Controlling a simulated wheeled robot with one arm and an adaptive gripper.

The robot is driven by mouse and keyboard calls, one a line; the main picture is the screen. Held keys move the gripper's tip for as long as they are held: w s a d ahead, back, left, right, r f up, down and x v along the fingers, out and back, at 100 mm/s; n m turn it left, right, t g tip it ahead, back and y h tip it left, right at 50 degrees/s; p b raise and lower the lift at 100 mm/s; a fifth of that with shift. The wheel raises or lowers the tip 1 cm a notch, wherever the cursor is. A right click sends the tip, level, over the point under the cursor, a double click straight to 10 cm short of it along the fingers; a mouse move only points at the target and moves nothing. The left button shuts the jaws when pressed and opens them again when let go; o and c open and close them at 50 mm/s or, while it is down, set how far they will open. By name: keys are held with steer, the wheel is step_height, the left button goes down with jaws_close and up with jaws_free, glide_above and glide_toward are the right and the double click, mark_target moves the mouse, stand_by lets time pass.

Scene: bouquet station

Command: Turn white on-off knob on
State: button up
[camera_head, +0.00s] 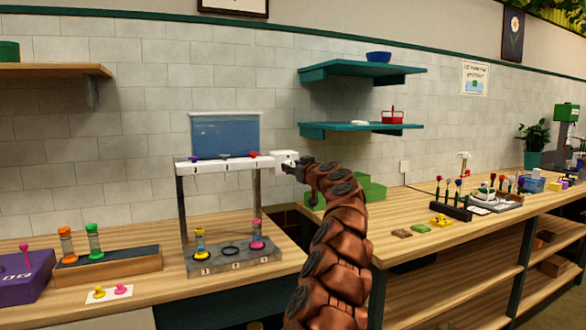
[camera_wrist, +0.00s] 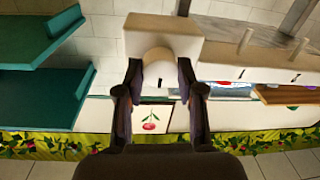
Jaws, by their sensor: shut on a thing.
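The white on-off knob (camera_wrist: 158,62) is a round piece on a white block (camera_wrist: 165,33) in the wrist view. My gripper (camera_wrist: 159,78) has a dark finger on each side of the knob and is shut on it. In the head view, my gripper (camera_head: 297,170) reaches the white block (camera_head: 284,157) at the right end of the water station's white top bar (camera_head: 213,165). The gripper hides most of the knob there. I cannot tell from the frames whether the knob is at on or off.
Below the bar, a grey base (camera_head: 235,255) holds two vials with coloured tops. A blue-water tank (camera_head: 226,135) stands above the bar. Teal shelves (camera_head: 335,71) are on the wall to the right. A green box (camera_head: 372,191) sits behind my arm.

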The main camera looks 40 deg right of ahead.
steer(key=shift+f+b, duration=0.1)
steer(key=shift+b, duration=0.25)
steer(key=m+b, duration=0.1)
steer(key=m, duration=0.5)
steer(key=shift+r, duration=0.2)
steer(key=shift+m+h, duration=0.3)
steer(key=shift+m, duration=0.7)
steer(key=m+p, duration=0.2)
steer(key=m, duration=0.4)
steer(key=shift+m+h, duration=0.3)
steer(key=shift+m, duration=0.1)
steer(key=shift+f+m+p, duration=0.2)
steer(key=shift+m+p, duration=0.5)
steer(key=shift+m, duration=1.2)
steer(key=o, duration=1.1)
